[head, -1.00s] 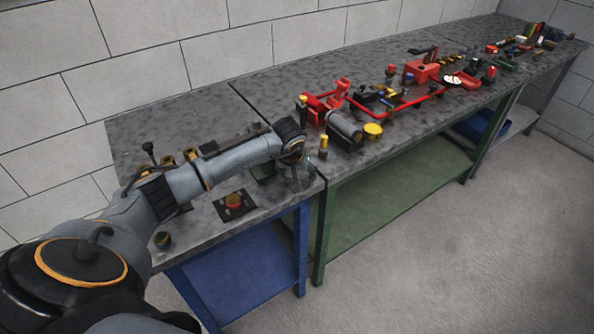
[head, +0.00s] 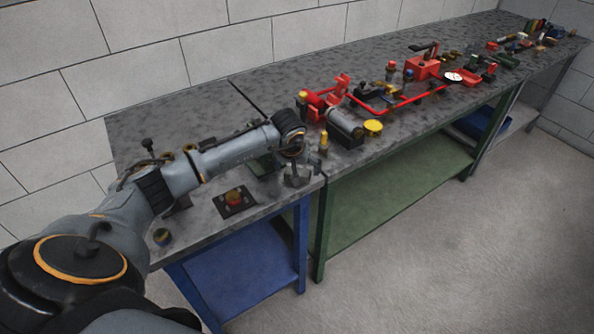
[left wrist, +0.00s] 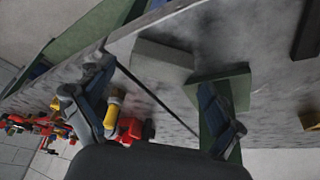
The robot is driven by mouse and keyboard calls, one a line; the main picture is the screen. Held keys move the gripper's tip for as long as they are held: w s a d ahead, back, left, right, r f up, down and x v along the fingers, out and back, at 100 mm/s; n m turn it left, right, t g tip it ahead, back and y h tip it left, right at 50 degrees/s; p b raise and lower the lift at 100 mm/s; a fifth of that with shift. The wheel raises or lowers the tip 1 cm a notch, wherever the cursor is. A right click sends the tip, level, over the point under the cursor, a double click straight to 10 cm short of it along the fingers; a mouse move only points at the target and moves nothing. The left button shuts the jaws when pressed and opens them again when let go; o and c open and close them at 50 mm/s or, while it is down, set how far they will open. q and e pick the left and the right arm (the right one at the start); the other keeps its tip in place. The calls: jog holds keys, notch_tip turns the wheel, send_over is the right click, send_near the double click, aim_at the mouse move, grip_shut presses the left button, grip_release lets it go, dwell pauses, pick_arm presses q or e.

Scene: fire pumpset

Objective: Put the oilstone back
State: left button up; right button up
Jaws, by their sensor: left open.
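My left gripper (head: 297,176) hangs over the front right corner of the near worktop in the head view, open and empty. In the left wrist view its two fingers (left wrist: 157,78) stand wide apart. A grey block (left wrist: 160,64), which looks like the oilstone, lies on the worktop between and beyond the fingertips. A dark green flat piece (left wrist: 236,84) is beside it, partly behind the right finger. A dark green piece also shows near the gripper in the head view (head: 264,166). I cannot tell whether block and green piece touch. My right gripper is out of view.
A yellow-topped upright piece (head: 323,141) and a grey cylinder (head: 345,124) stand close right of the gripper. A red button on a dark plate (head: 235,200) is to its left. Red pump parts (head: 425,68) crowd the farther bench. A seam separates the worktops.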

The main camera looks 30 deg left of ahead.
pick_arm(q)
jog(key=b+v, duration=0.1)
jog(key=v, duration=0.9)
jog(key=shift+s+r, duration=0.15)
jog(key=shift+r, duration=0.05)
